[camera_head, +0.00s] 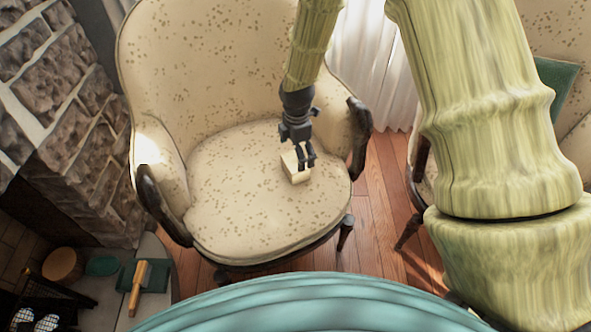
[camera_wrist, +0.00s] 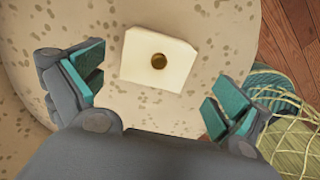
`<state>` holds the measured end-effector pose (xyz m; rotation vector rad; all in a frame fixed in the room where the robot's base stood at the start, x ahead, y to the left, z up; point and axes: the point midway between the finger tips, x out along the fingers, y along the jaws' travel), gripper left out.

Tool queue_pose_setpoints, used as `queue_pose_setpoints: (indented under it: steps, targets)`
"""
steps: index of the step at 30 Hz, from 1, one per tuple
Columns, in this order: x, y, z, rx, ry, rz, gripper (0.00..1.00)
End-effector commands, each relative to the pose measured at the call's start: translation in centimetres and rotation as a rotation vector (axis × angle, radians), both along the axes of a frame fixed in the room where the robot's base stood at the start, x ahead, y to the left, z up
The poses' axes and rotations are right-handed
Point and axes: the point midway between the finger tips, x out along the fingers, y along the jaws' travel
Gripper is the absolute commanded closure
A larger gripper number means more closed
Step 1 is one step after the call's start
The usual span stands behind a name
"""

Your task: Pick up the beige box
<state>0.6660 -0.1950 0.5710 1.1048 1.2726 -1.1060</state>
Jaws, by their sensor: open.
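The beige box (camera_head: 294,168) sits on the seat cushion of the cream armchair (camera_head: 245,205), toward its right side. In the wrist view the beige box (camera_wrist: 158,60) shows a pale top face with a round brown knob or spot in its middle. My gripper (camera_head: 305,160) is over the box in the head view and partly hides it. In the wrist view my gripper (camera_wrist: 155,90) has its teal-padded fingers spread wide, with the box beyond and between them. The fingers do not appear to touch the box, and nothing is held.
The armchair's right armrest (camera_head: 359,135) rises close beside my gripper. A stone wall (camera_head: 75,100) stands at the left, with a wooden-handled brush (camera_head: 138,287) and other small items low beside it. A second chair with a green cushion (camera_head: 556,85) is at the right. The left part of the seat is clear.

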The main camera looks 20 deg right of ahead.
Motion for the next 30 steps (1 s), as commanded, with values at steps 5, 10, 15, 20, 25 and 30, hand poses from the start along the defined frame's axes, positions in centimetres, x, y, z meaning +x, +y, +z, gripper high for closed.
queue_pose_setpoints:
  steps: [5,10,15,20,25,30]
  targets:
    - [0.0,0.0,-2.2,0.0,0.001,0.0,0.0]
    - [0.1,0.1,-3.0,0.0,-0.001,0.0,0.0]
    - [0.3,0.2,-5.0,0.0,0.001,-0.001,0.0]
    - [0.4,0.2,-7.0,0.0,0.0,-0.002,0.0]
    - [0.5,0.2,-7.6,0.0,-0.001,0.0,0.0]
    - [0.5,0.2,-7.5,0.0,-0.001,-0.001,0.05]
